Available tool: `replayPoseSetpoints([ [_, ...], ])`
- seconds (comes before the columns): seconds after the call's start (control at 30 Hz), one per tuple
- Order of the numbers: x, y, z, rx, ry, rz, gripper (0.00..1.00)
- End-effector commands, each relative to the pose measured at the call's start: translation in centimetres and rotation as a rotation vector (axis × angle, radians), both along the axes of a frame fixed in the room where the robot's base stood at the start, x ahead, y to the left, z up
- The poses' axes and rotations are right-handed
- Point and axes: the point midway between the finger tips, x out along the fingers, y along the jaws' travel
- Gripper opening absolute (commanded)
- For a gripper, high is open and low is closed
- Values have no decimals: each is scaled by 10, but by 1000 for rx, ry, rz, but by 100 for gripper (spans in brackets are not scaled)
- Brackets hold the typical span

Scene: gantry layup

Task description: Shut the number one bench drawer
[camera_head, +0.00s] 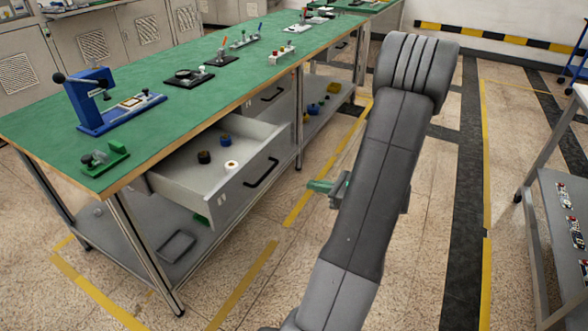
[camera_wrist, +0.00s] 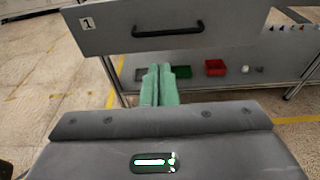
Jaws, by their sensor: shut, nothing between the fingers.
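The number one bench drawer (camera_head: 222,174) is pulled out from under the green bench top, with several small spools inside and a black bar handle on its front. In the wrist view its grey front (camera_wrist: 215,25) carries a "1" label and the black handle (camera_wrist: 167,29). My gripper (camera_wrist: 159,70) is shut and empty, with its green fingers side by side, apart from the drawer and appearing below the handle in the wrist view. In the head view my gripper (camera_head: 318,186) shows to the right of the drawer front, partly hidden by my arm.
The green bench (camera_head: 140,95) holds a blue press (camera_head: 92,105) and several small fixtures. A lower shelf (camera_wrist: 220,75) holds small bins, including a red one (camera_wrist: 215,67). Floor between the bench and the right-hand rack (camera_head: 560,220) is clear.

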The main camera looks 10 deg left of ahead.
Motion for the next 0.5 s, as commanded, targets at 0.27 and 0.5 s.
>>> replayPoseSetpoints([
  [0.27,12,34,-9,4,1,3,0],
  [0.5,28,80,-19,2,0,3,0],
])
